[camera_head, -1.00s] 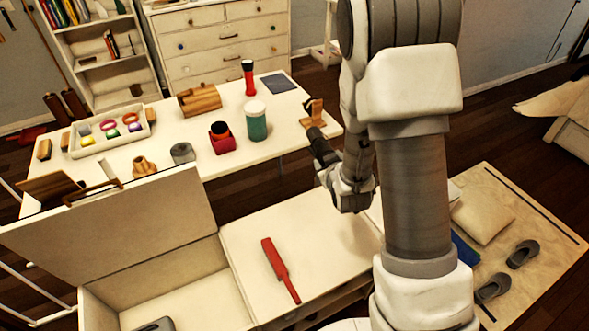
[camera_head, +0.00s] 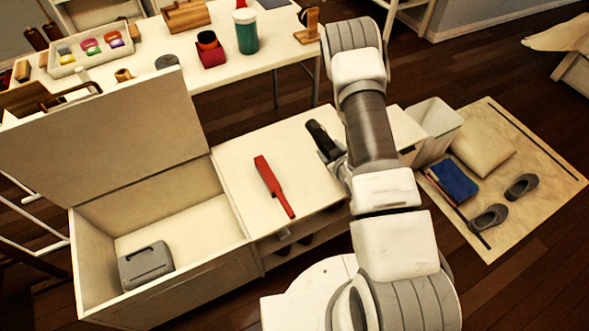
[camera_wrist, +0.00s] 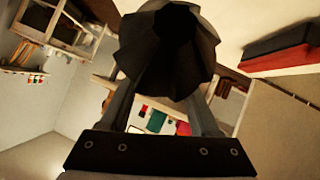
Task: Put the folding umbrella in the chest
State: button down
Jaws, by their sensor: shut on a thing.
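The folding umbrella (camera_head: 320,137) is dark, and my gripper (camera_head: 332,158) is shut on it above the right part of the white bench top. In the wrist view the black pleated umbrella (camera_wrist: 168,50) fills the upper middle, between my gripper's fingers (camera_wrist: 165,108); its far end is hidden. The chest (camera_head: 165,285) stands at the lower left, with its lid (camera_head: 110,140) raised. Inside it lies a grey case-like object (camera_head: 146,266). The umbrella is well to the right of the chest's opening.
A red paddle-shaped object (camera_head: 273,187) lies on the bench top (camera_head: 245,165) between the chest and my gripper. A white table (camera_head: 290,50) with a tray, a green jar and other items stands behind. A white bin (camera_head: 437,122) and a mat with shoes are at right.

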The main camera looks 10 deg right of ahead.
jog(key=shift+s+f, duration=0.25)
jog(key=shift+f, duration=0.5)
jog(key=shift+a+f, duration=0.1)
jog(key=shift+f, duration=0.2)
jog(key=b, duration=0.3)
send_over(294, 173)
notch_tip(294, 173, down, 7)
jog(key=shift+r, duration=0.1)
jog(key=shift+f, duration=0.2)
jog(key=shift+f+b, duration=0.4)
jog(key=shift+f, duration=1.4)
jog(key=shift+f, duration=0.1)
jog(key=shift+f, duration=0.15)
jog(key=shift+c, duration=0.6)
grip_release()
jog(key=shift+s, duration=0.1)
